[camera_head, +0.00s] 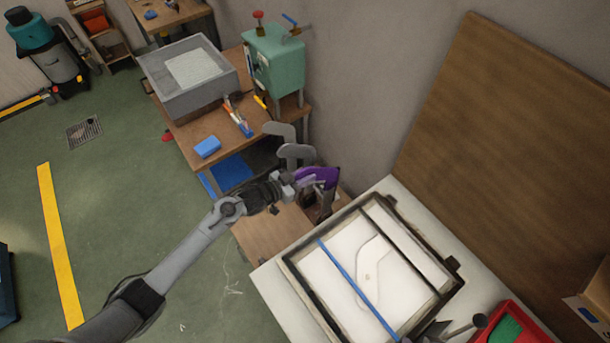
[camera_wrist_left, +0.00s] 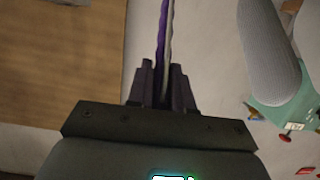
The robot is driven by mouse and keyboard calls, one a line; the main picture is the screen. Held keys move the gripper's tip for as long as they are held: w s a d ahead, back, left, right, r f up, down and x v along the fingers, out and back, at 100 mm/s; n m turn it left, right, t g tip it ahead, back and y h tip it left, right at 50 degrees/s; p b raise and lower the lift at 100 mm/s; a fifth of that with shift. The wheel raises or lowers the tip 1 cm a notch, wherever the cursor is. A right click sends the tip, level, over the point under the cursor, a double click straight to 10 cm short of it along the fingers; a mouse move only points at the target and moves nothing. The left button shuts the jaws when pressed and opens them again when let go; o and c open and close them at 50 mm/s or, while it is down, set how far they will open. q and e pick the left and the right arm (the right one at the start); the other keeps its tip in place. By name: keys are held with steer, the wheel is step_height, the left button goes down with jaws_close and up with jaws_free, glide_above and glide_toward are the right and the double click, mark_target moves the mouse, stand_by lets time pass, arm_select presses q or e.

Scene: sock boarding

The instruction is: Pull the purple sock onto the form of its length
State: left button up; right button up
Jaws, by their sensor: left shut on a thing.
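The purple sock (camera_head: 320,174) is at the far end of my left arm in the head view, spread in a foot-like shape. My left gripper (camera_head: 297,183) is shut on it. In the left wrist view the sock (camera_wrist_left: 162,35) is a thin purple strip rising from between the closed jaws (camera_wrist_left: 162,80), with a pale strip along its right side. Two grey foot-shaped forms, one farther (camera_head: 278,130) and one nearer (camera_head: 295,151), stand in line beyond the sock. A grey form (camera_wrist_left: 268,55) shows right in the wrist view. I cannot tell whether a form is inside the sock. My right gripper is not in view.
A wooden bench with a grey tub (camera_head: 160,93), a green machine (camera_head: 274,60) and a blue block (camera_head: 207,147) stands behind. A framed white board (camera_head: 345,240) with a sock outline and blue bar lies on the white table at right, near a red bin (camera_head: 497,322).

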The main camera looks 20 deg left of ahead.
arm_select(q)
steer(key=shift+f+b, duration=0.65)
steer(key=shift+f, duration=0.3)
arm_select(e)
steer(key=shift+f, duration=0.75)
arm_select(q)
steer(key=o, duration=0.9)
arm_select(e)
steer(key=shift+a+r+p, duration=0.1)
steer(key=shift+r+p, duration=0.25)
steer(key=shift+p, duration=0.05)
arm_select(q)
steer(key=v, duration=1.1)
steer(key=shift+w, duration=0.1)
